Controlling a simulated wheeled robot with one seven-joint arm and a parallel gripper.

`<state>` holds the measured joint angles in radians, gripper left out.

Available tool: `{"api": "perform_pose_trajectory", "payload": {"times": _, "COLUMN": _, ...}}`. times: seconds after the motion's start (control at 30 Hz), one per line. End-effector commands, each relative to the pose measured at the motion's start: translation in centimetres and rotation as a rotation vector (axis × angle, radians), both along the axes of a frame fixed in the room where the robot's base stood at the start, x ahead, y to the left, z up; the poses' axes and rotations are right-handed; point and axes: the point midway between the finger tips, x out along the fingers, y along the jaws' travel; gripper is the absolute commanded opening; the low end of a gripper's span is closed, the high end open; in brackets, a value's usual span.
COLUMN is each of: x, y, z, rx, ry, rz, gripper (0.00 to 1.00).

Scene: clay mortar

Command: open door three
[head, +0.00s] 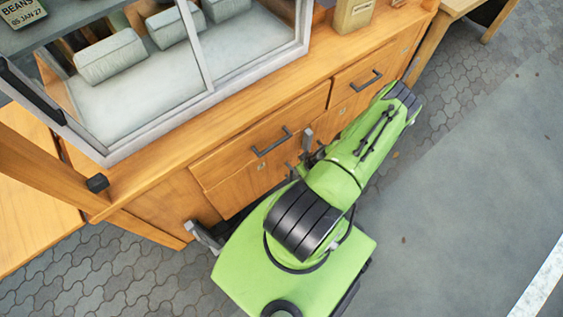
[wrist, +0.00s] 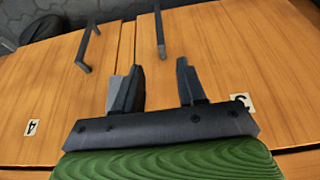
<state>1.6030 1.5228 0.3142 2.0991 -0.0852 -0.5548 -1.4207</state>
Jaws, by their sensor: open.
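In the wrist view, door three (wrist: 225,60) is the wooden panel on the right, with a "3" label (wrist: 240,102). Its dark bar handle (wrist: 158,30) stands near the seam with the left panel. My gripper (wrist: 159,66) is open and empty. Its two dark fingers point at the cabinet, and the near end of the handle appears between the fingertips in the picture. I cannot tell whether the handle is deep enough to lie between them. Door three looks shut. In the head view my green arm hides most of the gripper and the lower door fronts.
A panel with a "4" label (wrist: 31,127) and its own handle (wrist: 86,48) lies left of the seam. In the head view, drawers with dark handles (head: 271,142) (head: 367,81) run above the doors. A glass case (head: 150,85) stands on the wooden counter. Paved floor at right is clear.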

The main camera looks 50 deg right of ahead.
Motion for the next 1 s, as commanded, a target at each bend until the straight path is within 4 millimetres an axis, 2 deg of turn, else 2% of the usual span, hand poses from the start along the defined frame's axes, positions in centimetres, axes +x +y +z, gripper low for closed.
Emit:
{"api": "perform_pose_trajectory", "payload": {"times": 0.17, "x": 0.9, "y": -0.1, "z": -2.5, "rx": -0.001, "ry": -0.002, "rz": -0.001, "gripper": 0.4}}
{"api": "perform_pose_trajectory", "payload": {"times": 0.6, "x": 4.9, "y": -1.0, "z": -12.6, "rx": 0.002, "ry": -0.001, "rz": -0.003, "gripper": 0.4}}
{"api": "perform_pose_trajectory", "payload": {"times": 0.8, "x": 5.7, "y": -1.3, "z": -14.5, "rx": 0.001, "ry": 0.002, "rz": -0.002, "gripper": 0.4}}
{"api": "perform_pose_trajectory", "payload": {"times": 1.0, "x": 5.8, "y": -1.3, "z": -14.5, "rx": 0.001, "ry": 0.001, "rz": -0.001, "gripper": 0.4}}
